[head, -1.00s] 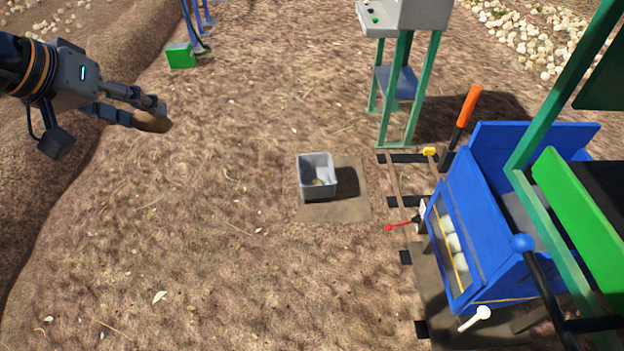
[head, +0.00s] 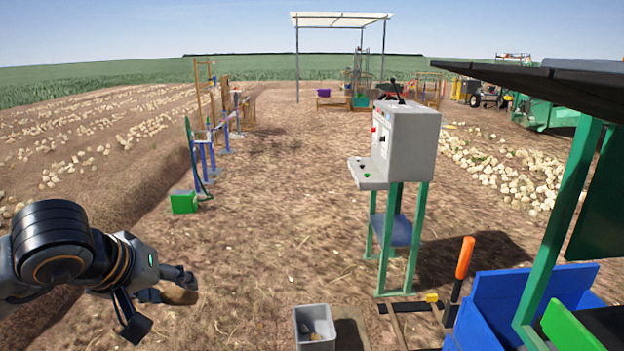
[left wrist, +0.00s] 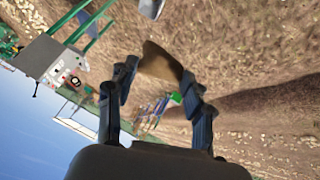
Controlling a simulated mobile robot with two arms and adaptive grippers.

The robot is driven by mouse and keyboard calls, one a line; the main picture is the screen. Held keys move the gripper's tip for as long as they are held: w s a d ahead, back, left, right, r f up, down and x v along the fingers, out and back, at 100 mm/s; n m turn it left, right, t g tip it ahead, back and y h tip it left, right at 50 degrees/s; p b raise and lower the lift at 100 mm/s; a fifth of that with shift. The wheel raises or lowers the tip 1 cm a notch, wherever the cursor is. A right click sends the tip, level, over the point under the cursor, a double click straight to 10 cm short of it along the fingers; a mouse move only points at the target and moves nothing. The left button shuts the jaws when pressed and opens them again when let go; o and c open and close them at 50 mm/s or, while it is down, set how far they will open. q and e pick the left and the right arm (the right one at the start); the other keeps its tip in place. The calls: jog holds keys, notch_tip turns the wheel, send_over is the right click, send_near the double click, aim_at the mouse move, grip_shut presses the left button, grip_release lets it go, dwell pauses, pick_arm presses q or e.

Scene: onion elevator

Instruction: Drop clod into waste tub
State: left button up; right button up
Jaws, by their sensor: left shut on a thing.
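My left gripper (head: 178,285) is at the lower left of the head view, shut on a brown clod (head: 181,296). In the left wrist view the clod (left wrist: 160,66) sits between the fingertips of the left gripper (left wrist: 158,80). The clod is held in the air, to the left of a grey waste tub (head: 315,326) and apart from it. The tub stands on the ground at the bottom edge of the head view, partly cut off, with something small and light brown inside. My right gripper is not in view.
A grey control box (head: 410,140) on green legs stands beyond the tub. A blue bin (head: 490,310) with an orange-handled lever (head: 464,258) is at the lower right. A green box (head: 184,201) sits further off at left. Bare soil lies between gripper and tub.

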pick_arm(q)
jog(key=d+n, duration=0.1)
jog(key=w+d+f+y, duration=0.1)
jog(key=d, duration=0.1)
jog(key=shift+w+f+n, duration=0.15)
jog(key=shift+n, duration=0.25)
jog(key=shift+d+f+n+y, duration=0.15)
jog(key=shift+d+n+y, duration=0.15)
jog(key=shift+d+n, duration=0.1)
jog(key=shift+a, duration=0.1)
